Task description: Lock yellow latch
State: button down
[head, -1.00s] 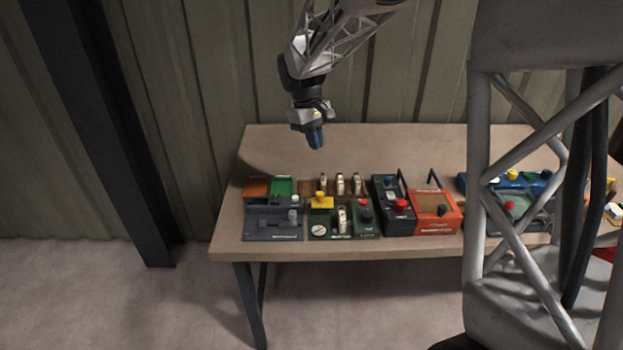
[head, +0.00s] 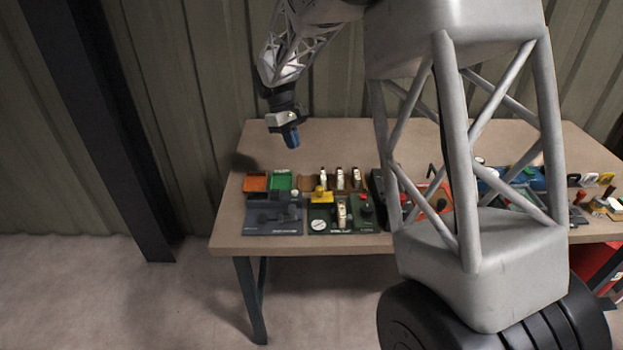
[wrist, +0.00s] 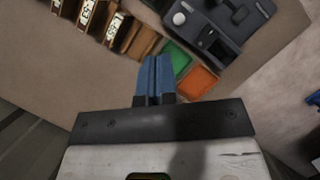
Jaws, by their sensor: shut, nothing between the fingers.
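The yellow latch (head: 320,195) sits on a dark green panel near the front left of the table. A white round dial (head: 318,225) is below it on the same panel. Whether the latch is locked is too small to tell. My gripper (head: 292,140) hangs above the back left of the table, behind and to the left of the latch and apart from it. Its blue fingers (wrist: 154,78) are shut and empty in the wrist view, close to a green bin in the picture. The latch does not show in the wrist view.
Left of the latch are an orange bin (head: 255,184), a green bin (head: 280,180) and a grey panel (head: 273,226). Several pale switches (head: 340,179) stand behind it. My arm covers much of the table's right part. The back left tabletop (head: 335,140) is clear.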

send_near(328, 194)
jog(key=a+f, duration=0.1)
jog(key=w+a+f, duration=0.1)
jog(key=a, duration=0.1)
jog(key=a+f, duration=0.2)
jog(key=shift+w+f, duration=0.1)
jog(key=shift+w, duration=0.25)
jog(key=shift+s+d+f, duration=0.15)
jog(key=shift+s+d, duration=1.25)
jog(key=shift+s, duration=0.05)
jog(key=shift+d, duration=1.75)
